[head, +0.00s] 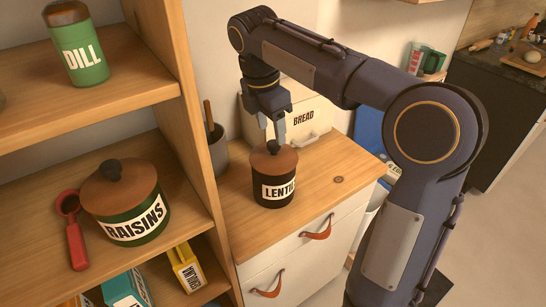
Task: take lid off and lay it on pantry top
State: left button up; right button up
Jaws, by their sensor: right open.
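A dark canister labelled "LENTIL", its last letters turned out of sight (272,190), stands upright on the wooden top (325,182) of a white cabinet with leather pulls. Its brown lid (287,160) sits on it, with a small dark knob in the middle. My right gripper (276,138) points down at the knob from above, its fingers open. The fingertips are at or just over the knob; I cannot tell whether they touch it. My left gripper is not in view.
A cream bread box (308,118) and a dark utensil pot (217,150) stand behind on the top. Open shelves at left hold a raisins canister (130,205), a dill jar (80,50) and a red scoop (75,235). The top's right front is clear.

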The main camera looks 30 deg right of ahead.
aim_at(274, 143)
jog(key=f, duration=0.5)
jog(key=shift+s+d+f+b, duration=0.15)
jog(key=shift+s+d+b, duration=0.05)
jog(key=shift+d+b, duration=0.15)
jog(key=shift+c, duration=0.2)
jog(key=c, duration=1)
